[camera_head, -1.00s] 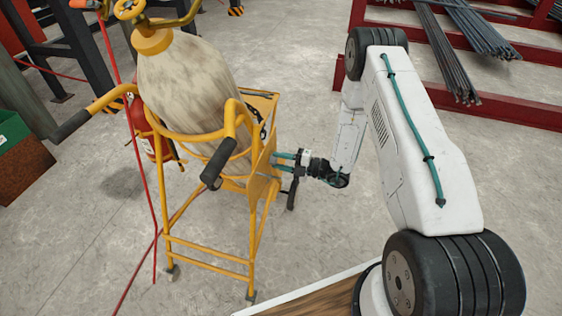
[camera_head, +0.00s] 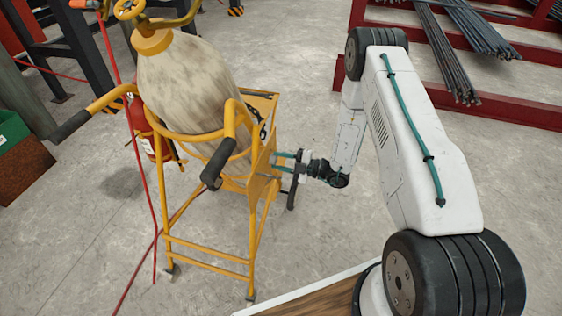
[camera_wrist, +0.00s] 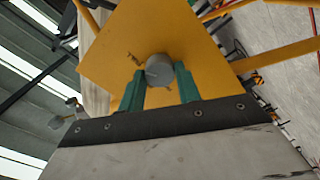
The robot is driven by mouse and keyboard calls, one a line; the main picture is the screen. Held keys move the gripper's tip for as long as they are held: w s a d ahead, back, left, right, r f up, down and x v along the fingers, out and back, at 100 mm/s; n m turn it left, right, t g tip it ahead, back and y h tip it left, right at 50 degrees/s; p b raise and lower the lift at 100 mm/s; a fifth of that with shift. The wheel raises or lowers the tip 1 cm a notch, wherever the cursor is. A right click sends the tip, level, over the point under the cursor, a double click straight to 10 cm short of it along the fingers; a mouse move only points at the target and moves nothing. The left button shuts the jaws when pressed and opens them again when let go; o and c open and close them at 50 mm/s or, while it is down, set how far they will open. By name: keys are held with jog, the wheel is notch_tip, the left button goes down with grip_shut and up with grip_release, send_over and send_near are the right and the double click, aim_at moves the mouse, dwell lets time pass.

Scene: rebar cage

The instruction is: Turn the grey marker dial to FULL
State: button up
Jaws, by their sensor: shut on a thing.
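The grey marker dial (camera_wrist: 159,69) is a round knob on a yellow plate (camera_wrist: 150,30) in the wrist view. The plate is tilted in that view. Small dark lettering sits just left of the dial, too small to read surely. My gripper (camera_wrist: 160,74) has one green finger on each side of the dial and is shut on it. In the head view my gripper (camera_head: 277,161) reaches from the right to the side plate of the yellow cylinder trolley (camera_head: 207,256). The dial itself is hidden there.
A large worn gas cylinder (camera_head: 185,85) stands in the trolley, with a red fire extinguisher (camera_head: 152,143) beside it. A red hose (camera_head: 149,190) runs down to the floor. Rebar racks (camera_head: 500,100) stand at upper right. Concrete floor between is clear.

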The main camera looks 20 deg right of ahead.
jog(key=shift+s+f, duration=0.1)
jog(key=o, duration=1)
jog(key=shift+c, duration=0.2)
jog(key=v, duration=0.7)
jog(key=shift+s+d, duration=0.2)
jog(key=shift+d, duration=0.1)
